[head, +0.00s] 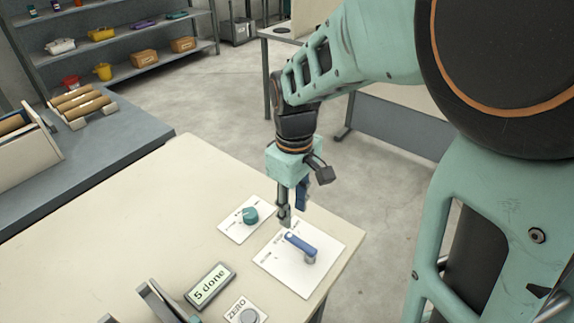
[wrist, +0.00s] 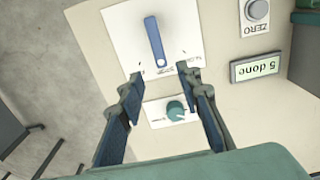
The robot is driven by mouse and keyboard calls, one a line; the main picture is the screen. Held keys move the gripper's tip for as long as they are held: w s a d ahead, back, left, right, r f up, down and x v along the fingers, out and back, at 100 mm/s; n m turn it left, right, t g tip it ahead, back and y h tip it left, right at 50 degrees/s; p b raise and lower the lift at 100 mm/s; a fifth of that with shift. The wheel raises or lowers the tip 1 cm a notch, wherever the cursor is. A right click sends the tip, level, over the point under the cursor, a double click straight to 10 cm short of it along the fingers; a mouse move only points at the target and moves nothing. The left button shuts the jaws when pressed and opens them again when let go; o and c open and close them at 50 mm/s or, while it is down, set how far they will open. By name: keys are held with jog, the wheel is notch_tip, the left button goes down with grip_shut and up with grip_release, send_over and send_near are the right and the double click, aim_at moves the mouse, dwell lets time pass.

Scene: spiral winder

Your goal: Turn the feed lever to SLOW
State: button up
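The feed lever (head: 299,244) is a blue bar on a white plate (head: 291,277) near the table's right corner. It also shows in the wrist view (wrist: 153,38), with one end toward my gripper. Small labels lie around that end, too small to read surely. My gripper (wrist: 158,78) is open and empty. Its two fingers are apart, with their tips near the plate's label edge, on either side of the line of the lever. In the head view my gripper (head: 285,214) is above the table, just behind the lever. Contact with the lever cannot be seen.
A teal knob (head: 250,215) on a smaller white plate sits close by, beneath the fingers in the wrist view (wrist: 177,110). A display reading "5 done" (head: 210,285) and a ZERO button (head: 248,316) are nearby. The cream tabletop (head: 150,215) is clear at left.

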aim_at(292, 237)
notch_tip(292, 237, down, 9)
jog(key=shift+b, duration=0.35)
jog(key=shift+c, duration=0.4)
grip_shut()
